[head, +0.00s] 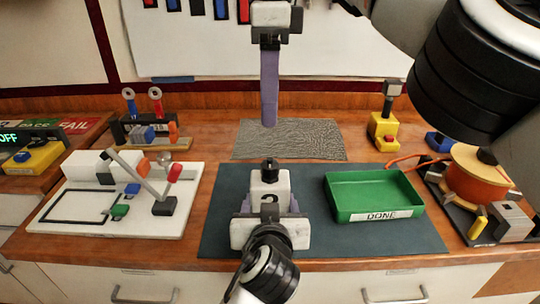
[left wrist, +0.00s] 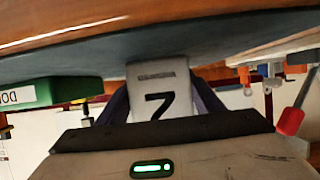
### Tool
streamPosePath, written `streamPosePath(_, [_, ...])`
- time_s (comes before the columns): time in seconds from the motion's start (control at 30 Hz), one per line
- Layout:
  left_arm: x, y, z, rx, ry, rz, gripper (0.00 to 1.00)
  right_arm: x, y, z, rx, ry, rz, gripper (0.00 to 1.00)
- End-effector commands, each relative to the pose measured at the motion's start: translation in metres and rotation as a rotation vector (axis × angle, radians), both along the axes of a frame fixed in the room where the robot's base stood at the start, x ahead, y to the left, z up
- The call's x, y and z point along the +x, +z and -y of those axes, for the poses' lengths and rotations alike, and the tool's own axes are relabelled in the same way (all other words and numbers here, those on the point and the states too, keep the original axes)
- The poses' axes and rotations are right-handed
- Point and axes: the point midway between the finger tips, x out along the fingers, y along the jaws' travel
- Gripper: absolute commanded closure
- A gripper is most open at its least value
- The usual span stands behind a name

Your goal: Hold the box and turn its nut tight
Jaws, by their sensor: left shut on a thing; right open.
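The white box (head: 269,186) stands on the dark mat in the middle of the head view, with a dark nut (head: 269,165) on its top. My left gripper (head: 269,206) is shut on the box, a purple finger on each side. In the left wrist view the box (left wrist: 160,80) shows a black digit and sits between both fingers; the nut is not in sight there. My right gripper (head: 268,118) points down above and beyond the nut, apart from it. Its purple fingers overlap edge-on; it is open and nothing shows in it.
A green DONE tray (head: 376,209) lies right of the box on the dark mat (head: 226,225). A white board with a lever (head: 58,222) is at left. A grey textured sheet (head: 320,140) lies behind. An orange reel (head: 476,183) stands at right.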

Motion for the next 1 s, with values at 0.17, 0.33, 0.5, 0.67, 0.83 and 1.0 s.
streamPosePath(0.17, [0.000,0.002,0.000,-0.001,-0.001,0.005,0.76,0.000,-0.005,0.002,-0.017,0.006,0.005,0.54])
streamPosePath(0.33, [0.000,0.002,0.000,-0.001,-0.001,0.005,0.76,0.000,-0.021,0.002,-0.016,0.007,0.003,0.54])
streamPosePath(0.5, [0.000,0.002,0.000,-0.001,-0.001,0.005,0.76,0.000,-0.049,0.002,-0.016,0.005,0.001,0.54])
streamPosePath(0.67, [0.000,0.003,0.000,-0.001,-0.001,0.005,0.76,-0.001,-0.081,0.002,-0.015,0.004,0.001,0.54])
streamPosePath(0.83, [0.000,0.003,0.000,-0.001,-0.001,0.005,0.76,-0.001,-0.105,0.002,-0.014,0.003,0.003,0.54])
streamPosePath(1.0, [0.000,0.003,0.000,-0.001,-0.001,0.005,0.76,-0.001,-0.117,0.002,-0.013,0.002,0.004,0.54])
